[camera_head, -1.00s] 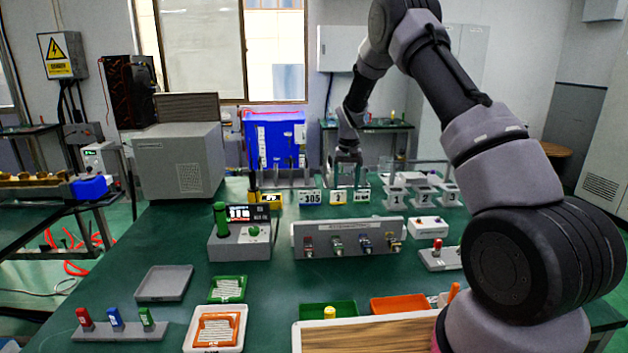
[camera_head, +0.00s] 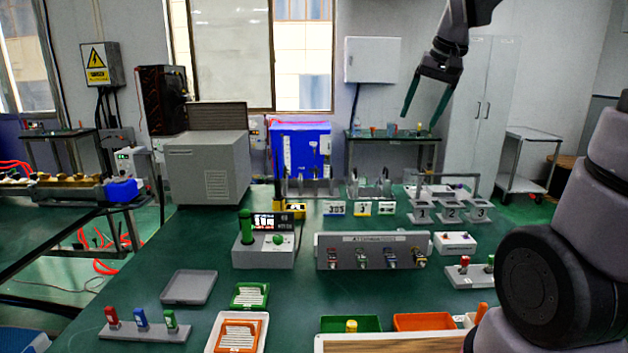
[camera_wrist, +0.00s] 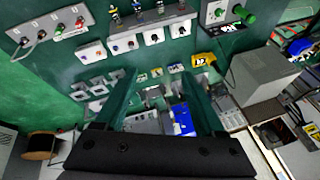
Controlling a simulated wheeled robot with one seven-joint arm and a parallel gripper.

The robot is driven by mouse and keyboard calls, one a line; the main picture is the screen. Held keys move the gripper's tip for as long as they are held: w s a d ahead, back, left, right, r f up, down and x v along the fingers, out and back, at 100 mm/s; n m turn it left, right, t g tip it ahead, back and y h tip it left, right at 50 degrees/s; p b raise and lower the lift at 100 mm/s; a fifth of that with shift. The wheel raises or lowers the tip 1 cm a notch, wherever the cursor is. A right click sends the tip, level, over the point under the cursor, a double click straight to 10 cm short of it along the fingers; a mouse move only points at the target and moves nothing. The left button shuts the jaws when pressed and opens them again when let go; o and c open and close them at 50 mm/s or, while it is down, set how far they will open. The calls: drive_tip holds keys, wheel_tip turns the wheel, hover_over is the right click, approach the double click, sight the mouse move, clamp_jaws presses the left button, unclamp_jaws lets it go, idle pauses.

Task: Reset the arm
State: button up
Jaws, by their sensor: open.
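My gripper (camera_head: 427,98) is at the upper right of the head view, raised well above the far part of the green table (camera_head: 130,270). Its two dark green fingers point downward and are spread apart with nothing between them. In the wrist view the open fingers (camera_wrist: 160,95) reach up from the bottom edge. The table and its devices show upside down beyond them. The upper part of my arm leaves the head view at the top.
A blue device (camera_head: 300,150) and a grey box (camera_head: 208,168) stand at the back. A grey panel with several connectors (camera_head: 373,250) and a numbered stand (camera_head: 450,212) are on the table. A grey tray (camera_head: 188,287) lies at front left. The air around my gripper is clear.

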drive_tip(key=s+r+t, duration=0.1)
drive_tip(key=s+t, duration=0.1)
drive_tip(key=s, duration=1.4)
drive_tip(key=shift+s+d+m+t, duration=0.25)
drive_tip(key=shift+d+m+t, duration=0.05)
drive_tip(key=shift+d+m, duration=0.1)
